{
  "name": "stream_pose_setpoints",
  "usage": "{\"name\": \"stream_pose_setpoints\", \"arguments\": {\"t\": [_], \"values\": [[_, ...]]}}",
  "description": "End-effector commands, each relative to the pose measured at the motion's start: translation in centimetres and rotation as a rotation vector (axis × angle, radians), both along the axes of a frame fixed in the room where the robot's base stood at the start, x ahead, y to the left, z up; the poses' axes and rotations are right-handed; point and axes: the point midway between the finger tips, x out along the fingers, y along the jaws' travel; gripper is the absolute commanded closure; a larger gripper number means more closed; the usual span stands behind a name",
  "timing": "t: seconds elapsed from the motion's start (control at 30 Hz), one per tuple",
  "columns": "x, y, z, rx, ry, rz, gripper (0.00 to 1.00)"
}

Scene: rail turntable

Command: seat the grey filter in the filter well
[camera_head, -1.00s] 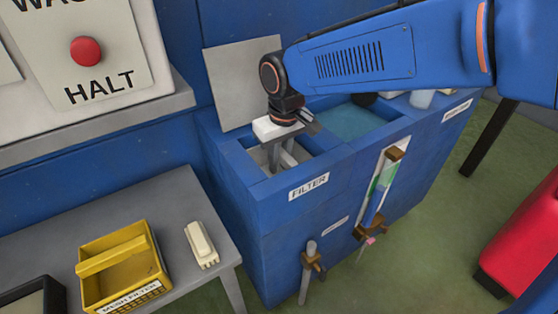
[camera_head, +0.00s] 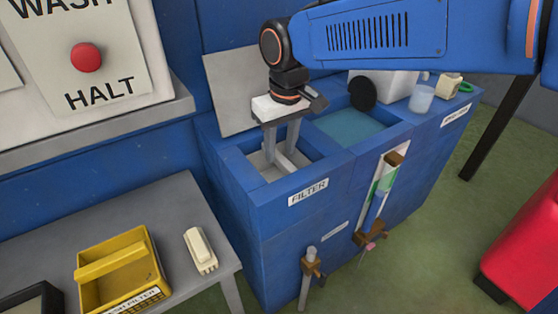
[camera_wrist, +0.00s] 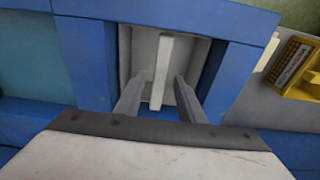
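The grey filter (camera_head: 288,163) is a pale grey piece with a raised bar across its top. It lies inside the filter well (camera_head: 325,165), the left opening of the blue cabinet, marked FILTER. In the wrist view the filter's bar (camera_wrist: 162,60) runs lengthwise in the well. My gripper (camera_head: 280,154) is over the well, fingers pointing down. In the wrist view my gripper (camera_wrist: 160,78) has its fingers apart, one each side of the bar, with gaps between. I cannot tell how deep or level the filter sits.
A tilted-up grey lid (camera_head: 230,95) stands behind the well. A water-filled basin (camera_head: 352,130) is to its right. A yellow mesh filter box (camera_head: 120,270) and a cream block (camera_head: 200,250) sit on the grey bench (camera_head: 165,205). A cup (camera_head: 421,98) stands at the cabinet's far end.

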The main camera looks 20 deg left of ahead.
Motion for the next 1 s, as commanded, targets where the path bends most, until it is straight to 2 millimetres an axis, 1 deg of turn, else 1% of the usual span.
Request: {"name": "stream_pose_setpoints", "arguments": {"t": [0.03,0.1,0.2,0.3,0.47,0.67,0.73,0.77,0.87,0.97,1.0], "values": [[-0.1,-0.1,1.0,0.002,-0.002,0.000,0.64],[-0.1,-0.2,2.2,0.002,-0.002,0.000,0.64],[-0.3,-0.3,3.5,0.002,-0.001,0.000,0.64],[-0.4,-0.4,4.5,0.000,0.000,0.000,0.64],[-0.4,-0.5,5.2,0.000,0.000,0.000,0.64],[-0.4,-0.5,5.2,0.000,0.000,0.000,0.64],[-0.3,-0.9,5.3,0.001,-0.001,-0.005,0.64],[-0.2,-1.2,5.3,0.002,-0.002,-0.010,0.64],[0.4,-3.7,5.5,0.011,-0.010,-0.045,0.64],[1.1,-7.9,5.7,0.026,-0.022,-0.107,0.64],[1.4,-9.8,5.7,0.033,-0.030,-0.135,0.64]]}}
